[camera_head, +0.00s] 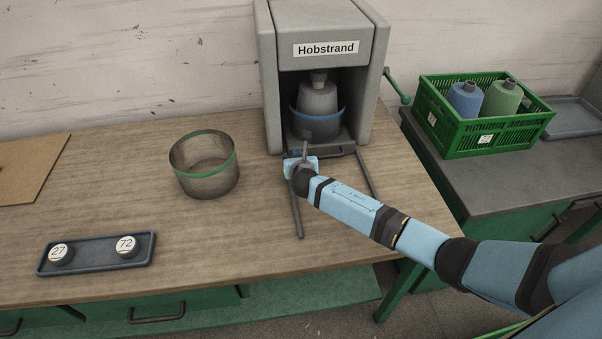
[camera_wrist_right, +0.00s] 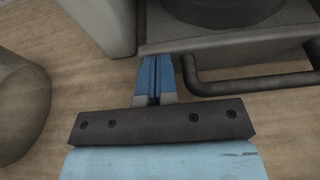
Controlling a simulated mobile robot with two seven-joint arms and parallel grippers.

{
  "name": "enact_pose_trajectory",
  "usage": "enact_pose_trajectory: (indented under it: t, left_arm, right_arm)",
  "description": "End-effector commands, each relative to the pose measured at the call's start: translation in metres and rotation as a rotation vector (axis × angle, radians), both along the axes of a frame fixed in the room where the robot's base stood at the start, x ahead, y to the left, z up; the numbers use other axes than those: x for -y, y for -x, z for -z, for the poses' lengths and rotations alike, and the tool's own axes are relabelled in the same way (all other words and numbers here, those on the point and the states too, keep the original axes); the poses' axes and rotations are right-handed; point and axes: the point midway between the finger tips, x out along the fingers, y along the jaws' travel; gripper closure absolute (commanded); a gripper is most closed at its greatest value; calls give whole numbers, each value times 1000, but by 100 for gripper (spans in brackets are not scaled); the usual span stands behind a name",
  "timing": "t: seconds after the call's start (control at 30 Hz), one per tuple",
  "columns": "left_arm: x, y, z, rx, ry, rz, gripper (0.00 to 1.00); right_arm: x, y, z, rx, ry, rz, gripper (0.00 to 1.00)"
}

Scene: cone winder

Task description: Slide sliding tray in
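The sliding tray (camera_head: 337,153) is a dark grey slab at the foot of the grey Hobstrand machine (camera_head: 325,60), largely within its opening. In the right wrist view its front edge (camera_wrist_right: 230,40) and dark bar handle (camera_wrist_right: 255,85) show. A grey container with a blue band (camera_head: 316,124) stands in the opening, with a grey cone (camera_head: 318,98) above or in it. My right gripper (camera_head: 302,156) is at the tray's front left. Its blue fingers (camera_wrist_right: 157,68) are together, beside the handle's left end, tips at the front edge; contact is unclear. My left gripper is not in view.
Two dark rails (camera_head: 297,210) extend forward on the wooden table. A translucent green-banded container (camera_head: 204,180) stands left of them. A small tray (camera_head: 95,256) holds discs marked 27 and 72. A green crate (camera_head: 486,135) with cones stands on the right-hand bench.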

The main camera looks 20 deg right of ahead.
Motion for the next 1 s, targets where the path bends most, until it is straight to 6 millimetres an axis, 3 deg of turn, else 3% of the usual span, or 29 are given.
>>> enact_pose_trajectory:
  t: [0.1, 0.33, 1.0]
  left_arm:
    - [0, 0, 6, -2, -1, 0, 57]
    - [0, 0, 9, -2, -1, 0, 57]
    - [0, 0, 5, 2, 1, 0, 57]
  right_arm:
    - [4, -17, 2, 0, 1, 1, 100]
    - [8, -33, 2, -1, 1, 0, 100]
    - [13, -38, -6, 8, 2, 2, 100]
